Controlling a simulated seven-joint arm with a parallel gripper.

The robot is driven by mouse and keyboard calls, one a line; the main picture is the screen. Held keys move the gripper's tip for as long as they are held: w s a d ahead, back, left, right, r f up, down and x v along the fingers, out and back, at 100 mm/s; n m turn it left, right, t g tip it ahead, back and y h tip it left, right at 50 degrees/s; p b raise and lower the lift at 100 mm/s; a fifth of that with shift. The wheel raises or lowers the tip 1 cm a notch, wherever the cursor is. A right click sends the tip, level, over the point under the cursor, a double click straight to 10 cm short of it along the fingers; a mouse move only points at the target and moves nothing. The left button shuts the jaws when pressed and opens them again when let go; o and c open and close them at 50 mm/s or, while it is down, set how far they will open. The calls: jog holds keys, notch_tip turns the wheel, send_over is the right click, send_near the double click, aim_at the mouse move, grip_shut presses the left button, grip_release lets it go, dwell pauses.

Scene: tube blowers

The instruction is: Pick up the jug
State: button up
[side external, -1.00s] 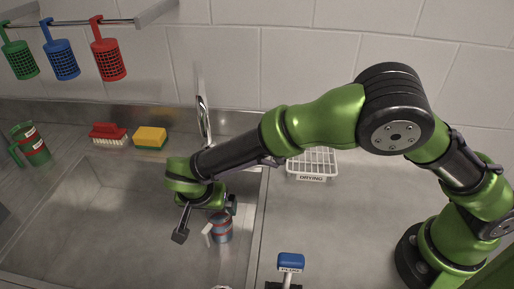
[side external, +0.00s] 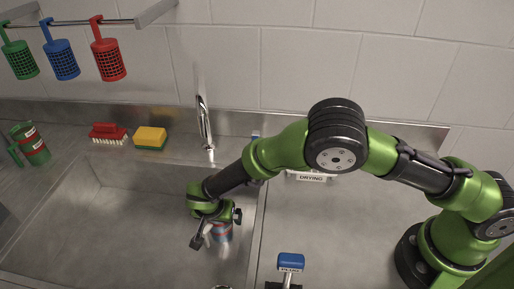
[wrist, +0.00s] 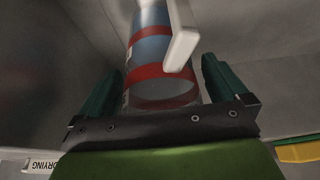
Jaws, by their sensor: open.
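A blue-grey jug (side external: 222,233) with red bands stands in the sink near its right wall, partly hidden under my gripper (side external: 217,229). In the wrist view the jug (wrist: 158,52) lies between the two dark green fingers of my gripper (wrist: 160,85), with its white handle (wrist: 183,40) toward the right finger. The fingers are apart, one on each side of the jug; I cannot tell whether either touches it. A second, green jug (side external: 36,152) with red and white bands stands on the counter at the far left.
The sink (side external: 110,235) is open to the left of the gripper. A faucet (side external: 205,125) rises behind it. A red brush (side external: 107,131) and a yellow sponge (side external: 150,137) sit on the back ledge. A blue-topped dispenser (side external: 291,262) stands in front.

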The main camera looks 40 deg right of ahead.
jog(key=c, duration=1.2)
jog(key=shift+r, duration=0.15)
jog(key=shift+c, duration=0.7)
